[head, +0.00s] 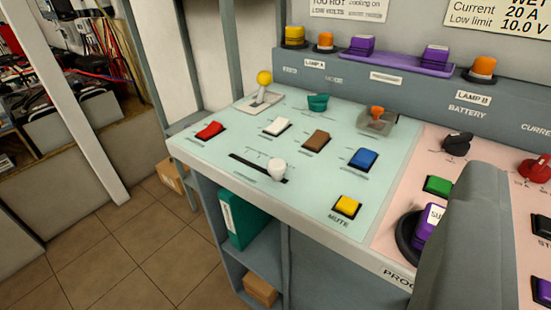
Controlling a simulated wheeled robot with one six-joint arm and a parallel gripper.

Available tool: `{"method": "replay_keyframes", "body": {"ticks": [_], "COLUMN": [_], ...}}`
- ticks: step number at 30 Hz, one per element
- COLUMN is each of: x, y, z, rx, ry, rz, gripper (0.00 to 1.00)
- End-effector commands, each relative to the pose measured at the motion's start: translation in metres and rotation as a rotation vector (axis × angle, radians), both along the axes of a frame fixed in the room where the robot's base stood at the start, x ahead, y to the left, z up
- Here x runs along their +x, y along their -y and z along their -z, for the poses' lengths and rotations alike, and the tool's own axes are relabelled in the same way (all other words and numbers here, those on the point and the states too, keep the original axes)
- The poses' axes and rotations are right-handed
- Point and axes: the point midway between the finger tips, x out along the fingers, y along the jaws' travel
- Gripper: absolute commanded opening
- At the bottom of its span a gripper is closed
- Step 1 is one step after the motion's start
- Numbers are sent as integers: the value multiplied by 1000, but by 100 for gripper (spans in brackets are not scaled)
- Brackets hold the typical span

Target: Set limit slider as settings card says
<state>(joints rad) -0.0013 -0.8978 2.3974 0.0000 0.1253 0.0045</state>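A slider with a white knob (277,170) sits on the pale green panel. Its black slot (247,162) runs slantwise, and the knob stands near the slot's right end. Scale marks lie behind the slot, too small to read. A cream settings card (497,17) at the top right reads "WET", "Current 20 A" and "Low limit 10.0 V"; its top is cut off. A large grey part, which seems to be mine, covers the lower right. No fingertips can be made out, and nothing touches the slider.
Around the slider are red (210,130), white (277,126), brown (316,140), blue (363,158) and yellow (347,205) switches. A yellow-knobbed lever (264,78) stands at the back. The pink panel (398,236) at right holds more controls. Floor at left is clear.

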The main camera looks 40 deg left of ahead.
Motion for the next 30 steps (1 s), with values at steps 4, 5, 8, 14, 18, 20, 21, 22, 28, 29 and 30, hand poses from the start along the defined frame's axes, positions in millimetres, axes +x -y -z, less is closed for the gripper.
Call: {"method": "replay_keyframes", "body": {"ticks": [4,5,8,14,18,20,21,22,28,29,30], "x": [15,20,40,77,100,108,114,118,141,144,147], "y": [-7,-9,-21,-48,-70,-80,-87,-92,-128,-133,-141], "z": [-2,-3,-5,-6,-6,-5,-5,-4,-2,-2,-1], "rx": [48,66,140,291,380,415,437,452,538,548,559], "ry": [-65,-89,-192,-422,-583,-652,-697,-732,-951,-982,-1024], "rz": [-17,-21,-36,-37,-12,4,17,29,129,148,175], "gripper": [48,48,48,48,48,48,48,48,48,48,48]}}
